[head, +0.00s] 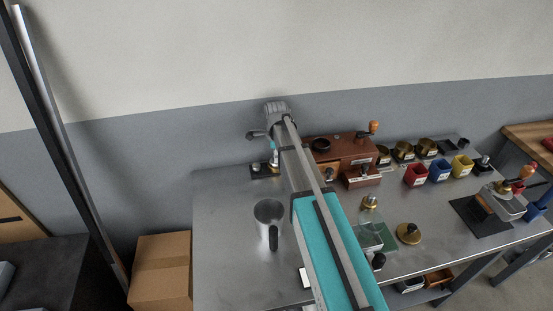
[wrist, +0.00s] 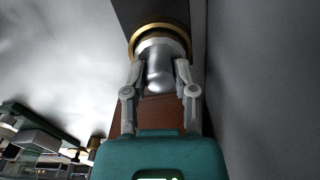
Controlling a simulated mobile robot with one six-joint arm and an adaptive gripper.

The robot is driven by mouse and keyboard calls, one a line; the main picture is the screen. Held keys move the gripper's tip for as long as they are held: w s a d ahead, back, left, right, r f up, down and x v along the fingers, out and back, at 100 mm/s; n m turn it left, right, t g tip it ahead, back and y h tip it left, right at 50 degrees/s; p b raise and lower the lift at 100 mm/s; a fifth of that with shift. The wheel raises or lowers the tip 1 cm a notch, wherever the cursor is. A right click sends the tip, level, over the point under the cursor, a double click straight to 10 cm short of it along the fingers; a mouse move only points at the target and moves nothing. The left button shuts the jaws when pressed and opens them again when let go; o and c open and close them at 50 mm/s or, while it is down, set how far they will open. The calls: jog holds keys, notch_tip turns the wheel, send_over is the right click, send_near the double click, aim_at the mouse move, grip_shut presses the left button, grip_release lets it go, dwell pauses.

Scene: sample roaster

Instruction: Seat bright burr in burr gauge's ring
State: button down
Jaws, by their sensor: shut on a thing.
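My gripper (wrist: 160,70) is shut on a shiny silver piece, the bright burr (wrist: 158,72), in the wrist view. A brass-coloured ring (wrist: 135,38) shows around the burr's far end, against a dark block. I cannot tell whether the burr lies inside the ring or just in front of it. In the head view a small dark block (head: 259,172) with pale and brass parts, likely the burr gauge, stands at the table's back left. My gripper's end (head: 274,158) is low over it, partly hidden by my arm.
A steel jug (head: 268,212) stands on the table (head: 222,250) left of my arm. A brown machine (head: 350,147) stands right of the gripper. Red (head: 416,174), blue (head: 438,171) and yellow (head: 462,166) bins are farther right. The left table area is mostly clear.

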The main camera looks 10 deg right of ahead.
jog(key=shift+f, duration=0.15)
jog(key=shift+c, duration=2.1)
grip_release()
jog(key=shift+r, duration=0.2)
notch_tip(320, 180, up, 12)
jog(key=p, duration=1.2)
